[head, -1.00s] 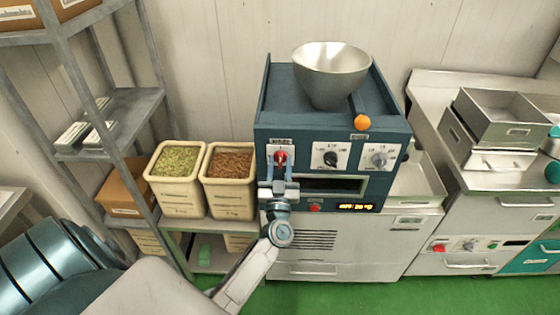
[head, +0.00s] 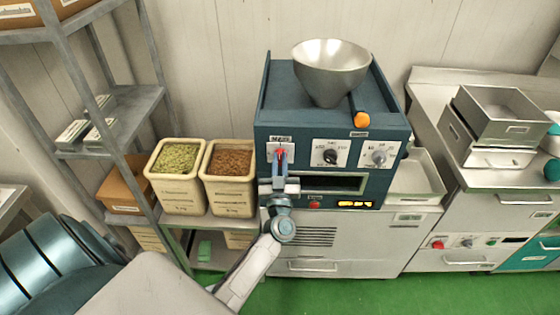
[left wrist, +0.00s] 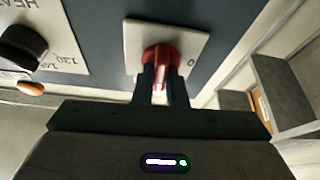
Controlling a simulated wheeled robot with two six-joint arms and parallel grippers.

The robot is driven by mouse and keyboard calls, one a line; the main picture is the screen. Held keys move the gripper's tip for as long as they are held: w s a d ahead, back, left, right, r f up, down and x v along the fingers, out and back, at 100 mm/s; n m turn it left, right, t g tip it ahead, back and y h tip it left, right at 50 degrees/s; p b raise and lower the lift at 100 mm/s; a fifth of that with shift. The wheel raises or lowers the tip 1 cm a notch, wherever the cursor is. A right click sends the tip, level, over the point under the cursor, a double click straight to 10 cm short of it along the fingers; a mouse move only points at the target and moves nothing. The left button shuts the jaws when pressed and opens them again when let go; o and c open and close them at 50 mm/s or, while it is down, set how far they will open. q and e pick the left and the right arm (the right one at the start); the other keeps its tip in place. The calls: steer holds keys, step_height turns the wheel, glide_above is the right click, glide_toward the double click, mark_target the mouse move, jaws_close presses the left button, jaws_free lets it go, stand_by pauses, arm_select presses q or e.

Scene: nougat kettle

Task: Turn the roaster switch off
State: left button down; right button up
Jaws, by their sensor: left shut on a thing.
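The dark blue roaster (head: 300,110) stands on a metal cabinet, with a silver funnel on top. Its red switch (head: 281,152) sits on a white plate at the left of the front panel. My left gripper (head: 280,168) comes from below and is shut on this switch. In the left wrist view the red switch (left wrist: 160,55) is between the two dark fingers (left wrist: 162,88), and a "0" shows on the plate to its right. The fingers hide part of the switch, so its exact setting is hard to read. My right gripper is not in view.
A black knob (head: 331,156) and a grey knob (head: 379,157) sit right of the switch. Two bins (head: 178,180) of nuts or seeds and a metal shelf (head: 125,105) stand at the left.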

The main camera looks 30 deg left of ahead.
arm_select(q)
steer(key=n+g+y+p, duration=0.1)
steer(key=n, duration=0.2)
steer(key=n+g+y, duration=0.1)
steer(key=n, duration=0.1)
steer(key=shift+r+n+p, duration=0.1)
steer(key=shift+n+p, duration=0.3)
steer(key=n+g+y+p, duration=0.1)
steer(key=n+g, duration=0.1)
steer(key=n, duration=0.3)
steer(key=n+g+p, duration=0.1)
steer(key=n+g, duration=0.1)
steer(key=n, duration=0.2)
steer(key=shift+p, duration=0.4)
steer(key=n+g+p, duration=0.1)
steer(key=n, duration=0.2)
steer(key=shift+n+g+h+p, duration=0.3)
steer(key=shift+n+g+p, duration=0.25)
steer(key=shift+n, duration=1.05)
steer(key=c, duration=1.5)
jaws_free()
steer(key=shift+o, duration=0.2)
